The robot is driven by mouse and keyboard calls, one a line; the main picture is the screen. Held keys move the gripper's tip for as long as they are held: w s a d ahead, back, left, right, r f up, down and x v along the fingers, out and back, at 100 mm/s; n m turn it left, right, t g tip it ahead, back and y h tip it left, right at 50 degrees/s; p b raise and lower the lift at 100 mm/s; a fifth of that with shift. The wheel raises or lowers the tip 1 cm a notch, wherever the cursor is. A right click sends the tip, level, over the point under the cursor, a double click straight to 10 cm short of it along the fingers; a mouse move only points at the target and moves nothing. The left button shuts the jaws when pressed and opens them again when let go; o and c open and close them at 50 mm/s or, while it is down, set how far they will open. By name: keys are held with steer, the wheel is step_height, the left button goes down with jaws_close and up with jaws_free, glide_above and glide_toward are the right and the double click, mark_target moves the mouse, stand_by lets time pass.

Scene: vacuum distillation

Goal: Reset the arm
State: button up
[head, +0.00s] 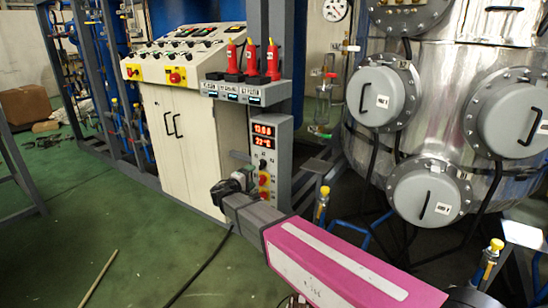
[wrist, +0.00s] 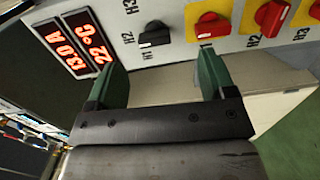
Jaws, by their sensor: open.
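My gripper (wrist: 162,74) is open and empty in the wrist view, its two green fingers spread apart. In the head view my gripper (head: 233,187) is at the end of my grey and magenta arm, in front of the lower part of a grey control post (head: 281,160). The wrist view shows the post's panel close beyond the fingers, with a red digital display (wrist: 78,42) reading 13.0 A and 22 °C. A black knob (wrist: 154,34) lies beyond the gap between the fingers. I cannot tell whether the fingers touch the panel.
Red knobs on yellow plates (wrist: 209,27) sit right of the black knob. A white cabinet (head: 185,135) with a sloped control console (head: 185,55) stands left of the post. A large steel vessel (head: 440,130) stands right. Green floor (head: 150,260) is mostly open at front left.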

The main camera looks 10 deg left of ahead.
steer(key=s+d+f+m+g, duration=0.1)
steer(key=d+f+m+g, duration=0.3)
steer(key=d, duration=1)
steer(key=s+d+f+m+g, duration=0.15)
steer(key=d+f+g, duration=0.4)
steer(key=d, duration=0.85)
steer(key=s+d+f+m+g+y, duration=0.3)
steer(key=s+d, duration=0.3)
steer(key=d, duration=0.3)
steer(key=s+d+f+m+g+y, duration=0.3)
steer(key=s+d+m+y, duration=0.1)
steer(key=s+d, duration=0.3)
steer(key=shift+s+d+f, duration=0.15)
steer(key=shift+d+f, duration=0.05)
steer(key=shift+d, duration=1.05)
steer(key=shift+m+g, duration=0.25)
